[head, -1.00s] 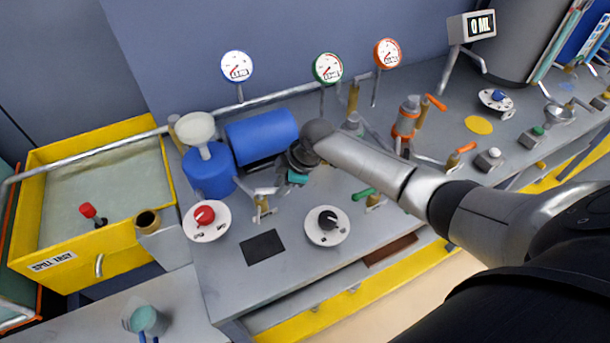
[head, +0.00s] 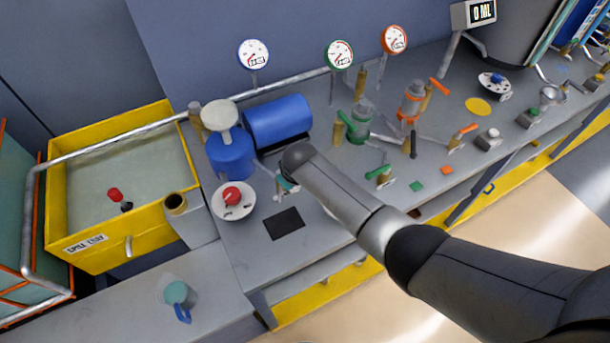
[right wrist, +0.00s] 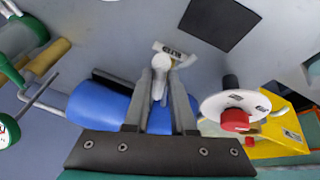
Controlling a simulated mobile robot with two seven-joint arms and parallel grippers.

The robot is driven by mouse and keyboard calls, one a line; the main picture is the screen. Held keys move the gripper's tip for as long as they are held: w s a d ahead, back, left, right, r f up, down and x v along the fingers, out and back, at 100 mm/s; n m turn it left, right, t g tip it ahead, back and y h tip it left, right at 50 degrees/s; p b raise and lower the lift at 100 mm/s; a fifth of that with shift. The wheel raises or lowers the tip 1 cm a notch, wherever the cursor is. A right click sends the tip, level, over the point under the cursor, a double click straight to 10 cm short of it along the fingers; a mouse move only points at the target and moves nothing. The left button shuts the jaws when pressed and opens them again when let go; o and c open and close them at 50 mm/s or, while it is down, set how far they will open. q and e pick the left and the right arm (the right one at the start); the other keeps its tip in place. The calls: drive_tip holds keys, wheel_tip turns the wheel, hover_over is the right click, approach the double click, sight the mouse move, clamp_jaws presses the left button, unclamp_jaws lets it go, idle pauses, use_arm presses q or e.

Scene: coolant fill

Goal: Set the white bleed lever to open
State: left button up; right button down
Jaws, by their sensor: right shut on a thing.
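The white bleed lever (right wrist: 159,86) sits between the two grey fingers of my right gripper (right wrist: 161,78) in the right wrist view. The gripper is shut on it. A small white plate with dark lettering (right wrist: 176,53) lies just beyond the fingertips; its words are too small to read. In the head view the lever's fitting (head: 279,191) shows only partly beside my right arm, which hides the gripper's fingers and most of the lever. I cannot tell the lever's setting. My left gripper is in neither view.
A red-knob dial (head: 234,201) and dark mat (head: 284,224) lie nearby. A green-handled valve (head: 384,177) stands to the right. A yellow spill tray (head: 122,233) is at the left.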

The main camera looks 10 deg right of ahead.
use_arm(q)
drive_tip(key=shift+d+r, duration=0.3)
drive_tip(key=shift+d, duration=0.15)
use_arm(e)
drive_tip(key=m, duration=0.1)
drive_tip(key=a+m+h, duration=0.1)
drive_tip(key=shift+s+a+m, duration=0.15)
drive_tip(key=shift+s+m, duration=0.15)
drive_tip(key=shift+m, duration=0.1)
drive_tip(key=c, duration=0.8)
unclamp_jaws()
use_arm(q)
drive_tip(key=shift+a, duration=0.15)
use_arm(e)
drive_tip(key=shift+o, duration=0.2)
use_arm(q)
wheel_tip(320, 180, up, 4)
drive_tip(key=p, duration=0.4)
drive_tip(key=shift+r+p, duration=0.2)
drive_tip(key=shift+p, duration=0.15)
use_arm(e)
drive_tip(key=v, duration=1.5)
drive_tip(key=shift+a, duration=0.2)
